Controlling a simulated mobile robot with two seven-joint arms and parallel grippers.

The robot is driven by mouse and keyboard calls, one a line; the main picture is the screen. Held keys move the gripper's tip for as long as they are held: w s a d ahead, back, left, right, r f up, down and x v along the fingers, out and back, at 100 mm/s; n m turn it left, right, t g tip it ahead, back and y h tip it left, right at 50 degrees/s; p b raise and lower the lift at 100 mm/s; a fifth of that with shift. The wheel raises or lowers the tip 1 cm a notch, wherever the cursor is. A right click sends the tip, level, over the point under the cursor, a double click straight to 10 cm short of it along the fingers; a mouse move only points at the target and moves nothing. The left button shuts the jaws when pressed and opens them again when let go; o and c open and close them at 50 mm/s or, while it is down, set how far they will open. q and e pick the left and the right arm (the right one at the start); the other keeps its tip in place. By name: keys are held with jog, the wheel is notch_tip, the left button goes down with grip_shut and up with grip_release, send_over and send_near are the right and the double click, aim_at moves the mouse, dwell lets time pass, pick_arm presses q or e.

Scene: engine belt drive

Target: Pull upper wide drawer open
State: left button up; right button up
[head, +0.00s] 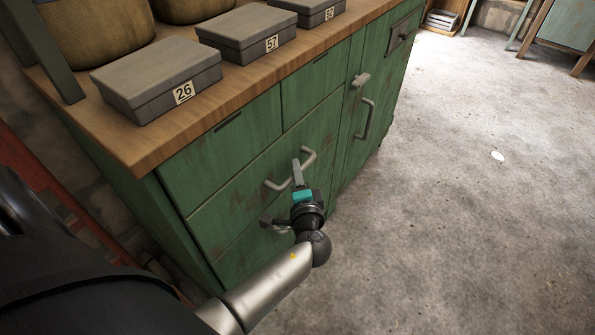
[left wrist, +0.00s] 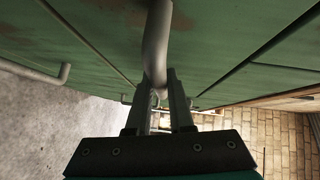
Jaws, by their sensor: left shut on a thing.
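The upper wide drawer (head: 232,208) is a worn green front in the cabinet, below two smaller drawer fronts. It looks flush with the cabinet face. Its grey bar handle (head: 310,156) runs across the middle of the front. My left gripper (head: 297,172) is at this handle, shut on its bar, and hides the bar's middle. In the left wrist view the handle (left wrist: 156,40) passes down between the two fingers of my left gripper (left wrist: 160,92). My right gripper is in neither view.
A lower drawer handle (head: 272,224) sits just below, partly behind my left wrist. A door handle (head: 365,118) is to the right. Numbered grey boxes (head: 160,80) stand on the wooden top (head: 140,147). The concrete floor (head: 470,200) at right is clear except for a small white spot.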

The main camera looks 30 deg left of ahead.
pick_arm(q)
grip_shut()
dwell(0.8)
